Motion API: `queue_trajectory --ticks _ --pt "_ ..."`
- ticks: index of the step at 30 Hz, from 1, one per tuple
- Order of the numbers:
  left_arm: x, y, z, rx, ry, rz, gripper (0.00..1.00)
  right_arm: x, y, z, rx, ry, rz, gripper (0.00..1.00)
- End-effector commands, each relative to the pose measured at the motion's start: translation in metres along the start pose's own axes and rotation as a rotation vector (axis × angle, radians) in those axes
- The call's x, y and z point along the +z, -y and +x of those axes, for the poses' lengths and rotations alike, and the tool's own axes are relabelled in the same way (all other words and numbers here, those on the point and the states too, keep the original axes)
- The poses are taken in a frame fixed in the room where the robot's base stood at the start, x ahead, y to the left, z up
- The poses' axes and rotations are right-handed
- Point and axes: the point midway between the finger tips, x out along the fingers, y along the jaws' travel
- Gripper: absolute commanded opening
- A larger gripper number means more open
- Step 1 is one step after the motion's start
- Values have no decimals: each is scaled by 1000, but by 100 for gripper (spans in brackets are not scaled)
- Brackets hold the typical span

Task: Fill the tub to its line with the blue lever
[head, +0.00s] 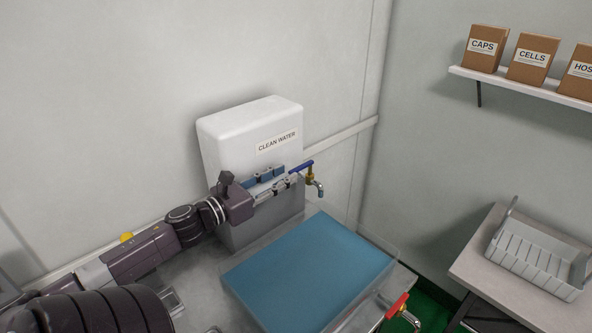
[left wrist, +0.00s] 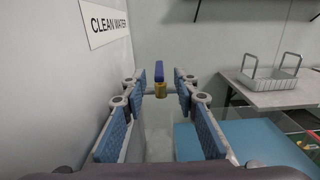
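The blue lever (head: 301,167) sits on a brass tap (head: 310,178) at the side of the white "CLEAN WATER" tank (head: 250,122). My left gripper (head: 293,181) is open at the tap. In the left wrist view the blue lever (left wrist: 159,74) stands between the open fingertips (left wrist: 162,86), its end towards me, with no clear contact. The clear-walled tub (head: 243,308) below the tap holds blue water (head: 310,265). I cannot make out its fill line. No clear stream shows under the spout (head: 320,191). My right gripper is not in view.
A red lever (head: 397,305) on another tap is at the tub's lower right. Boxes labelled "CAPS" (head: 484,50) and "CELLS" (head: 532,61) are on a wall shelf (head: 520,88).

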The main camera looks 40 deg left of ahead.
Motion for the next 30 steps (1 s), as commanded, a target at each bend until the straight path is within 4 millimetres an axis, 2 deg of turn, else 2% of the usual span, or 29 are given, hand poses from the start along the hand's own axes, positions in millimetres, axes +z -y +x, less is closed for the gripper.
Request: queue_trajectory --ticks 3,10,15,24,26,30 --pt "2 0 18 -1 3 0 28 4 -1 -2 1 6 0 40" --pt "1 0 42 0 2 -2 28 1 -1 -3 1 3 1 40" --pt "0 0 50 2 0 -3 28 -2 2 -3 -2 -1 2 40" --pt "-1 0 52 1 -1 -3 28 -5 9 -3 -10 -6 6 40" --pt "-1 0 52 1 -1 -3 23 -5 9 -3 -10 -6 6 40" --pt "-1 0 52 1 -1 -3 8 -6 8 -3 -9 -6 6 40"
